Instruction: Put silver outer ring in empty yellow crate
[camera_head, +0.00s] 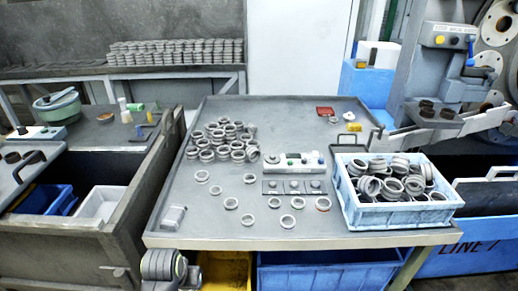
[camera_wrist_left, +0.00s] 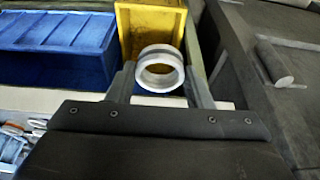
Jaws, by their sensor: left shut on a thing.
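A silver outer ring (camera_wrist_left: 160,72) is held between the two fingers of my left gripper (camera_wrist_left: 160,86) in the left wrist view. The gripper is shut on it. A yellow crate (camera_wrist_left: 139,17) shows beyond the ring, which covers part of it; no contents show in the visible part. In the head view the yellow crate (camera_head: 226,270) is under the front edge of the table, at its left, and partly hidden. I cannot make out my left fingertips there. My right gripper is not in view.
A blue crate (camera_wrist_left: 45,48) stands beside the yellow one. The grey table (camera_head: 210,232) holds many loose rings (camera_head: 222,140), and a light blue crate (camera_head: 402,215) full of rings stands at its right. A dark bench (camera_head: 100,195) stands to the left.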

